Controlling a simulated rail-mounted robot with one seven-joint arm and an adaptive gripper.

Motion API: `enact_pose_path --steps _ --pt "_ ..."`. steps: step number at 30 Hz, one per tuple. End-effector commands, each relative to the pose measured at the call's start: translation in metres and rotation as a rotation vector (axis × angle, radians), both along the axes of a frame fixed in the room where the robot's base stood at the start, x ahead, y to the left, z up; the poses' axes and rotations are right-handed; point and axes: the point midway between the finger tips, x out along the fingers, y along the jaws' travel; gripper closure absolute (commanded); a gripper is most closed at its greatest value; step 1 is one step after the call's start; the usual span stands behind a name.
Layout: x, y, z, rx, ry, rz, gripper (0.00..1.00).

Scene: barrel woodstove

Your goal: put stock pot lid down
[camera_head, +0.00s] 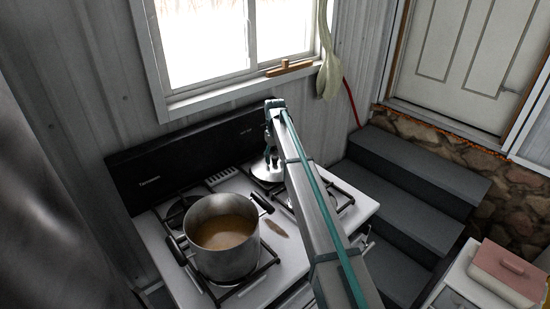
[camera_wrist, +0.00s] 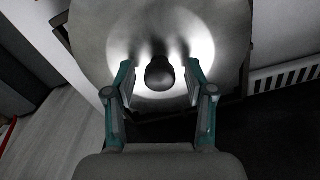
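The stock pot lid (camera_head: 266,175) is a shiny metal disc at the stove's back right burner. In the wrist view the round lid (camera_wrist: 95,40) fills the top, with a dark round knob (camera_wrist: 160,73) at its middle. It appears to lie flat on the burner grate. My gripper (camera_head: 271,156) is above the lid. In the wrist view its two fingers stand on either side of the knob, with a gap on each side, so it is open. The stock pot (camera_head: 222,262) stands uncovered on the front left burner, with brownish liquid inside.
The white stove (camera_head: 288,250) has a black back panel (camera_head: 170,170) close behind the lid. A small brown object (camera_head: 275,227) lies between the burners. Grey steps (camera_head: 425,160) rise at the right. A pink-lidded box (camera_head: 505,268) sits at the lower right.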

Motion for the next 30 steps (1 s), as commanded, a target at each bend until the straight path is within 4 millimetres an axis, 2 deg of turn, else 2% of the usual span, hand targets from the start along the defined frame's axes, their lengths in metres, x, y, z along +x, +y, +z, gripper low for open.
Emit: enact_pose_path --steps 7,11,24,30 --pt "0.000 0.000 0.005 0.000 -0.001 0.000 0.46" --pt "0.001 0.000 0.018 0.001 -0.002 0.000 0.46" --pt "0.002 0.000 0.098 0.001 -0.002 0.000 0.46" --pt "0.001 0.000 0.118 0.000 -0.001 0.000 0.46"
